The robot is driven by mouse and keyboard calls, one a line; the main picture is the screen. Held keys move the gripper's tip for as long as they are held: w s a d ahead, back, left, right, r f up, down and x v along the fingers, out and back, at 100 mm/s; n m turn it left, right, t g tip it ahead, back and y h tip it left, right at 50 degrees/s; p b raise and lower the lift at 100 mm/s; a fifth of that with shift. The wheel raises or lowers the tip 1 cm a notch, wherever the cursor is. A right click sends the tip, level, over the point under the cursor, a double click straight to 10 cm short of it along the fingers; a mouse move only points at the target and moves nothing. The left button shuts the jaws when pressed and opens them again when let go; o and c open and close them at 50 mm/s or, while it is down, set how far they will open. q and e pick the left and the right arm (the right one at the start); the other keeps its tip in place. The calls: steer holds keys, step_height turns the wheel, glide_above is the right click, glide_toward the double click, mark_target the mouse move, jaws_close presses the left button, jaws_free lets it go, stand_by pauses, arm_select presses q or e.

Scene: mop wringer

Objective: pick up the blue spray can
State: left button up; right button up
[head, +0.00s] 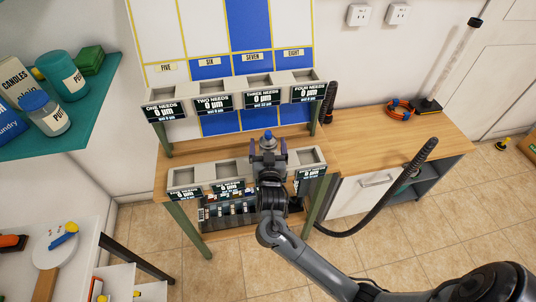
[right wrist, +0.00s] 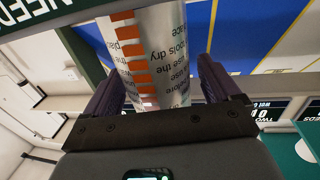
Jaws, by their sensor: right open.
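A can with a blue top (head: 268,135) shows at my right gripper (head: 267,149) in the head view, in front of the wooden bench's back panel. In the right wrist view, a pale cylinder (right wrist: 155,60) with orange blocks and printed text fills the space between the two dark purple fingers of my right gripper (right wrist: 158,85). It appears to be the same can. The fingers stand on both sides of it and the jaws are open. My gripper hides most of the can and its base in the head view. My left gripper is not in view.
Labelled bins stand in an upper row (head: 235,103) and a lower row (head: 187,178) around my right gripper. A black hose (head: 385,200) curves up at the right. A teal shelf (head: 105,95) with jars is at the left. The wooden counter (head: 365,145) is mostly clear.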

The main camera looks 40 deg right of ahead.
steer(key=shift+w+d, duration=0.3)
steer(key=shift+w, duration=0.05)
steer(key=c, duration=1.2)
steer(key=shift+c, duration=0.2)
